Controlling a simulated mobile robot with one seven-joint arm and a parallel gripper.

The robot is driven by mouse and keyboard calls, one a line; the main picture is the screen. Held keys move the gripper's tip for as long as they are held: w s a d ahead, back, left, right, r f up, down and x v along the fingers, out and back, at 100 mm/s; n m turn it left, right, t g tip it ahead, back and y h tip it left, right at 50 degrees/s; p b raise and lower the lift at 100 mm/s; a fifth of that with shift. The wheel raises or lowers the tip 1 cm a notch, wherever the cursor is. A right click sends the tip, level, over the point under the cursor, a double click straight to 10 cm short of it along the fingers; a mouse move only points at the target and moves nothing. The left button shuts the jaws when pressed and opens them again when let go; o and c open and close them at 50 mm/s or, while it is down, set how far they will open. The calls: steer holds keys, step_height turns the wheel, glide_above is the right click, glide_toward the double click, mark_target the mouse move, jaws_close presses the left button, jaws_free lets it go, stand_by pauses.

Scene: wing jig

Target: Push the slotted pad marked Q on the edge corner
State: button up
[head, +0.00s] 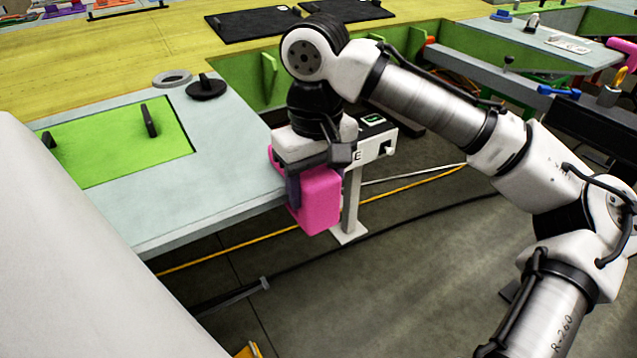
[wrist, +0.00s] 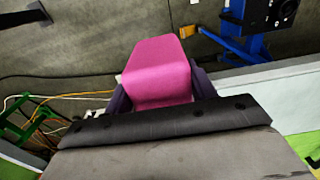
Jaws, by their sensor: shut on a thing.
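The slotted pad (head: 319,203) is a bright pink block, held at the near right corner of the pale grey table (head: 225,190). My gripper (head: 300,190) is shut on it, with a dark finger against its side. In the wrist view the pad (wrist: 158,68) sits between the two dark purple fingers of my gripper (wrist: 160,97) and sticks out beyond them. The pad overlaps the table corner in the head view; I cannot tell if it touches or is seated. Its slot and the Q mark are hidden.
A white post with a foot (head: 350,205) stands just behind the pad. A green panel (head: 110,145) with black handles, a black knob (head: 206,88) and a grey ring (head: 172,78) are on the table. Yellow and black cables (head: 225,252) cross the floor.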

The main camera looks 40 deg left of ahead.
steer(key=shift+w+a+p, duration=0.3)
steer(key=shift+a, duration=0.45)
steer(key=o, duration=1.1)
steer(key=shift+o, duration=0.2)
step_height(320, 180, up, 14)
steer(key=shift+d+f, duration=0.15)
